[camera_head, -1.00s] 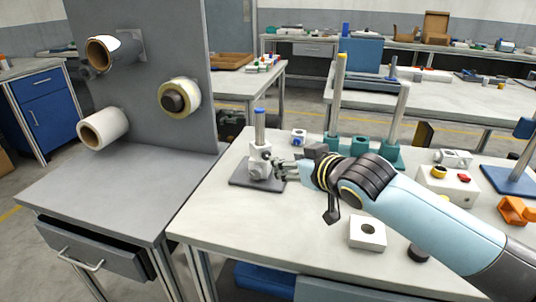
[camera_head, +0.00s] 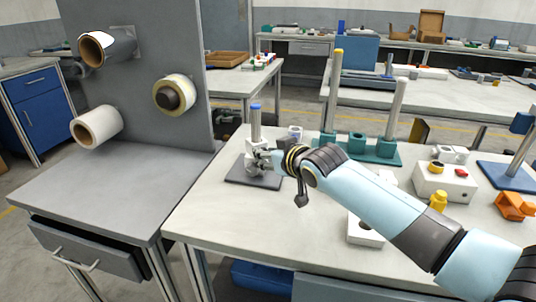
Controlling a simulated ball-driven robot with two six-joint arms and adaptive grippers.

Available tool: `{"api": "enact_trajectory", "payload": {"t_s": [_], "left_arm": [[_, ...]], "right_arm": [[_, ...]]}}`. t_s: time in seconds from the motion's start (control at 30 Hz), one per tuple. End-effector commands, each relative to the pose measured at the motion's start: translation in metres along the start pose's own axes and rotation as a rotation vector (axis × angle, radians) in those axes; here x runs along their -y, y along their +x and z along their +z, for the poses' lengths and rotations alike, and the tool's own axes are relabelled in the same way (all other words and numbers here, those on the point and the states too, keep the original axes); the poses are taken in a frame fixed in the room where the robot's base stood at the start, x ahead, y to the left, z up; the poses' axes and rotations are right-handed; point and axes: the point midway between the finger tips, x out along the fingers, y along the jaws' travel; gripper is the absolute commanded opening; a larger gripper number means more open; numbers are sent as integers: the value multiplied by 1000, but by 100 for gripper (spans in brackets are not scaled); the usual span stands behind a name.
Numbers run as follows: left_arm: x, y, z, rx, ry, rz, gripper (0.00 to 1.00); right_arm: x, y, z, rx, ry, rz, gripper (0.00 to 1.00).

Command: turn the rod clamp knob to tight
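The rod clamp is a light grey block (camera_head: 251,163) on a dark flat base plate (camera_head: 240,178), near the left side of the white table. An upright grey rod (camera_head: 256,128) with a blue top rises from it. My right gripper (camera_head: 262,159) is at the clamp's right side, where the knob seems to be. Its fingers overlap the clamp in the picture, so the knob and its setting are hidden or too small to make out. I cannot tell if the fingers are closed on it. My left gripper is not in view.
Teal rod stands (camera_head: 374,152) are behind my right arm. A white block with a hole (camera_head: 362,232) is partly under the arm. A reel panel (camera_head: 150,60) stands left.

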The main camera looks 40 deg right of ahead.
Motion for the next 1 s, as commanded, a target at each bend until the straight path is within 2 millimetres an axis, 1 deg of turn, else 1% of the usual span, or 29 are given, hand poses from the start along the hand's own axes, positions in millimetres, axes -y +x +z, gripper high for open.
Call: {"api": "enact_trajectory", "payload": {"t_s": [0.03, 0.1, 0.2, 0.43, 0.57, 0.77, 1.0], "left_arm": [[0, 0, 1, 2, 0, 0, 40], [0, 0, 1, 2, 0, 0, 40], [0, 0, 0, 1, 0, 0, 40], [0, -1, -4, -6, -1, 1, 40], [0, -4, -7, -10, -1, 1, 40], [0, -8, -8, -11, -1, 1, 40], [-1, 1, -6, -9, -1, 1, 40]], "right_arm": [[0, 0, 0, 0, 0, 0, 20], [0, 0, 0, 0, 0, 0, 11], [0, 0, 0, 0, 0, 0, 0], [0, 0, 0, 1, 11, -5, 0], [-1, 0, -1, 1, 48, -20, 0], [-2, 0, 0, 2, 157, -66, 0], [-3, 1, 2, 0, 306, -128, 0]]}}
